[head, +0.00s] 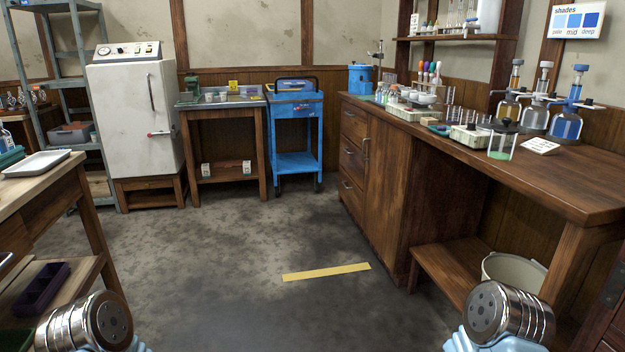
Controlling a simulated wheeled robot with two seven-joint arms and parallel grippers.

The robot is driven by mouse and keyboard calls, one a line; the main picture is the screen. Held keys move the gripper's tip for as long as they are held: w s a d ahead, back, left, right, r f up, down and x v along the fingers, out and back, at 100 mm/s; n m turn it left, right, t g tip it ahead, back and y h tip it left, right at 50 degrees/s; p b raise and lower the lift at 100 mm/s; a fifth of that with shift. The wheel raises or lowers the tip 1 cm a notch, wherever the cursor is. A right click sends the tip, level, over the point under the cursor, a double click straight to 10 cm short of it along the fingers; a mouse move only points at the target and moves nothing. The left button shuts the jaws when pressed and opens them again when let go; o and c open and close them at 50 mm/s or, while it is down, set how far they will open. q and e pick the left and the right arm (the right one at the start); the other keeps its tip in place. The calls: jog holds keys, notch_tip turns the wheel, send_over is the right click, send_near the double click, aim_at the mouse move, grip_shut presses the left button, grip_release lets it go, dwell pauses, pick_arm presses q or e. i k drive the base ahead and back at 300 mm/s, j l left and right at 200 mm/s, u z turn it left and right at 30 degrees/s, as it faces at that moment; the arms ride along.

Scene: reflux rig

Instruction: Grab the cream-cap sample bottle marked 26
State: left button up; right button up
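I cannot make out a cream-cap sample bottle marked 26 in the head view; no number on any bottle can be read at this distance. Small bottles and vials (382,92) stand at the far end of the right-hand wooden bench (560,190), too small to tell their caps. Several small bottles (20,100) also stand at the far left edge. Only metal and pale blue links of my two arms show at the bottom left and bottom right corners. Neither gripper is in view.
The floor (230,255) in the middle is clear, with a yellow strip (327,272) on it. A blue cart (295,135), small table (222,110) and white cabinet (135,115) stand at the back. Stoppered flasks (566,127) line the right bench; a wooden table (45,195) stands left.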

aim_at(379, 91)
jog(key=i+j+u, duration=0.15)
jog(key=i, duration=0.9)
jog(key=i+j+u, duration=0.15)
jog(key=i, duration=0.9)
jog(key=i+z, duration=0.4)
jog(key=i+j+z, duration=0.6)
jog(key=i+z, duration=0.15)
jog(key=i+j+z, duration=0.55)
jog(key=j, duration=0.15)
jog(key=i+j+z, duration=0.15)
jog(key=j, duration=0.15)
jog(key=i+j+z, duration=0.15)
jog(key=j, duration=0.15)
jog(key=k, duration=0.05)
